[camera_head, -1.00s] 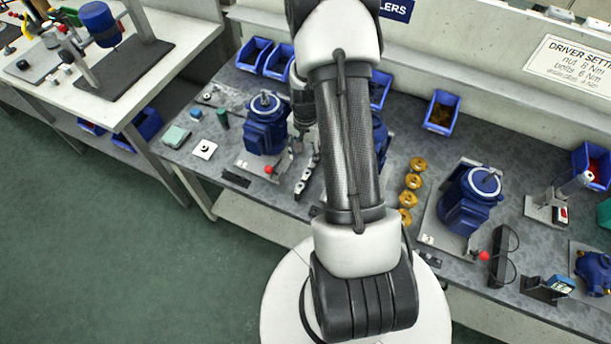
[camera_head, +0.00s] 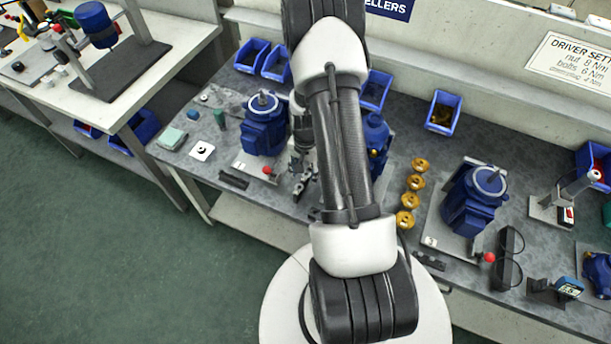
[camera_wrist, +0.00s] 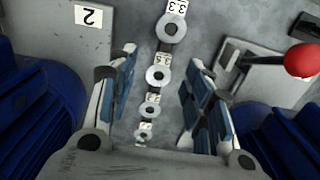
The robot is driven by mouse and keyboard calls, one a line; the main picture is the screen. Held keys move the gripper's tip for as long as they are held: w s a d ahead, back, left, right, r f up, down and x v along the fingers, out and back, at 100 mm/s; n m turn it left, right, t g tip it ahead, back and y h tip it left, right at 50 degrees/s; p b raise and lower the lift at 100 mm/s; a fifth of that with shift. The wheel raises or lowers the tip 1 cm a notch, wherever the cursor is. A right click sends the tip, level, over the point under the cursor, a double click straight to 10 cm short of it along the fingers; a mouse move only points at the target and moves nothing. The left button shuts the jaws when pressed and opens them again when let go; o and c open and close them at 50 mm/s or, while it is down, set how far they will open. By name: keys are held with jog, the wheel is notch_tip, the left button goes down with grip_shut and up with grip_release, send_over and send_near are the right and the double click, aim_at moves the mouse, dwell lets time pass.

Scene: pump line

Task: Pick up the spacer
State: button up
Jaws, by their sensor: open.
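Several grey ring-shaped spacers lie in a row in the wrist view, each with a small number label. The largest spacer (camera_wrist: 171,28) is at the top, another spacer (camera_wrist: 158,76) lies below it, then a smaller spacer (camera_wrist: 150,106), and the smallest (camera_wrist: 143,133) is near the gripper body. My gripper (camera_wrist: 160,75) is open and empty, with its blue-padded fingers on either side of the row. In the head view my gripper (camera_head: 301,165) is small and partly hidden by my arm, over the bench between two blue pumps.
One blue pump (camera_head: 263,125) stands left of the gripper and another (camera_head: 376,138) is partly behind my arm. A red-knobbed lever (camera_wrist: 300,60) is close on the right in the wrist view. Brass impellers (camera_head: 415,182) stand in a row further right.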

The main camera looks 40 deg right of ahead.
jog(key=shift+f, duration=0.25)
jog(key=shift+c, duration=0.6)
jog(key=c, duration=0.6)
